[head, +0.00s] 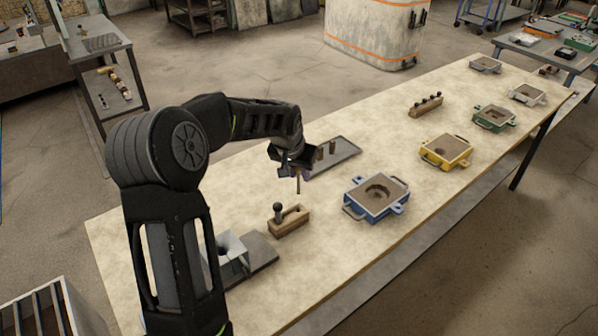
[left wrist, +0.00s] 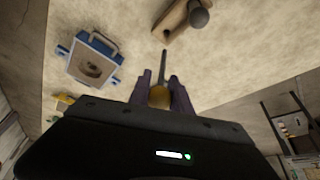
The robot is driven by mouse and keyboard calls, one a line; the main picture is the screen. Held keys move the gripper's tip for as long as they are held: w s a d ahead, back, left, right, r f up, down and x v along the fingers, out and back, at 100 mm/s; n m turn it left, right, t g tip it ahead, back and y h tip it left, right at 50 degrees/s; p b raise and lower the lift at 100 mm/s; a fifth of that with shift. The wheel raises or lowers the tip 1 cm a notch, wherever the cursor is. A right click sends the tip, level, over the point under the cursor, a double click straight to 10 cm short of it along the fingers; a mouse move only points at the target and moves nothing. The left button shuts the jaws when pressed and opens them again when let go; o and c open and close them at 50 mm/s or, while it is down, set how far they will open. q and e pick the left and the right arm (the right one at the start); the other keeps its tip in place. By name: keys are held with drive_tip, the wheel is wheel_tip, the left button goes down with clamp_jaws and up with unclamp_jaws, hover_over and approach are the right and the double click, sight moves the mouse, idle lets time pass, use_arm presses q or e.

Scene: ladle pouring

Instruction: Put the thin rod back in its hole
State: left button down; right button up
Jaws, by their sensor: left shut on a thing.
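My left gripper (head: 297,168) is shut on the thin rod (head: 298,185). The rod hangs down from the jaws, clear of the table. In the left wrist view the purple fingers grip its yellowish handle (left wrist: 159,97), and the grey shaft (left wrist: 164,62) points away from them. A wooden block (head: 292,222) with a dark round-topped tool (head: 278,210) standing in it lies below and slightly left of the rod. This block also shows in the left wrist view (left wrist: 172,22). The rod's tip is apart from it. I cannot make out a small hole.
A grey tray (head: 345,158) with upright cylinders lies behind the gripper. A blue mould box (head: 360,205) is to the right, a yellow one (head: 460,154) farther off. A wooden rack (head: 418,110) with several pegs stands farther back. A grey box (head: 229,262) is near my arm.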

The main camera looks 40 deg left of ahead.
sight(298, 184)
use_arm(q)
drive_tip(key=shift+f+b, duration=1.5)
drive_tip(key=shift+f, duration=1.2)
drive_tip(key=shift+b, duration=0.35)
drive_tip(key=shift+f+b, duration=1.95)
drive_tip(key=shift+f, duration=0.35)
drive_tip(key=c, duration=1.1)
unclamp_jaws()
drive_tip(key=shift+o, duration=0.2)
drive_tip(key=o, duration=0.5)
